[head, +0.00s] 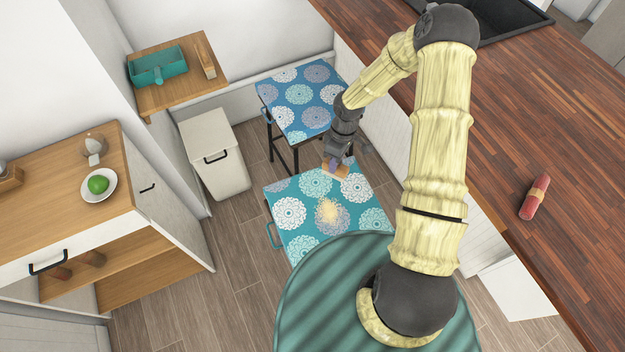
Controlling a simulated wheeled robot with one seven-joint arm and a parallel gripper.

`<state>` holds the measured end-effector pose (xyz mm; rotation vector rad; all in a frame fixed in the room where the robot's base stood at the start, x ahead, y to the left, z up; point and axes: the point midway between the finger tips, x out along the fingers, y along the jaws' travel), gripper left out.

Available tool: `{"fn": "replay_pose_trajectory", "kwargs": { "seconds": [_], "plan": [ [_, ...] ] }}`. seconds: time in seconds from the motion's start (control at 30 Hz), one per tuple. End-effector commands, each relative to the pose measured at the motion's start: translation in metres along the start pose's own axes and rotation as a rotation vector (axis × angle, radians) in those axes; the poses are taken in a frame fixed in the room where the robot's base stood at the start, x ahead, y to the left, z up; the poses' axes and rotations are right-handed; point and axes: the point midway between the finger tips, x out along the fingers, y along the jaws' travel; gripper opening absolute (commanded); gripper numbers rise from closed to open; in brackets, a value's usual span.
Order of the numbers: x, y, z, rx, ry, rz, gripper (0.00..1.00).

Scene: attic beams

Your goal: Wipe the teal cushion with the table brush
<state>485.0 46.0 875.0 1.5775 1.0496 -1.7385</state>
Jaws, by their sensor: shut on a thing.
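The teal cushion (290,212), with white and grey medallions, tops a seat at the middle of the head view. A pale yellowish patch of crumbs or powder (327,211) lies near its centre. My gripper (336,160) is shut on the table brush (335,171), a small orange-brown wooden piece over the cushion's far edge. The gripper hides part of the brush, and I cannot tell whether the brush touches the cushion.
A second seat with a blue patterned cushion (300,95) stands just behind. A white bin (213,152) is to the left. A wall shelf holds a teal dustpan (158,66). A wooden counter (480,130) with a red roll (535,197) runs along the right.

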Motion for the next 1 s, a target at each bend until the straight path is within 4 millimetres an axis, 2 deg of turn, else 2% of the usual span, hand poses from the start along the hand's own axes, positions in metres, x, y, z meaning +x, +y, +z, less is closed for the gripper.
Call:
{"fn": "replay_pose_trajectory", "kwargs": {
  "seconds": [0.03,0.6,0.7,0.8,1.0],
  "plan": [
    [0.01,-0.002,-0.005,-0.098,-0.018,0.001,0.12],
    [0.064,-0.034,-0.044,-1.318,-0.24,0.001,0.12],
    [0.069,-0.038,-0.049,-1.484,-0.27,0.001,0.12],
    [0.071,-0.04,-0.051,-1.582,-0.286,0.001,0.12],
    [0.071,-0.041,-0.052,-1.613,-0.29,0.0,0.12]
  ]
}}
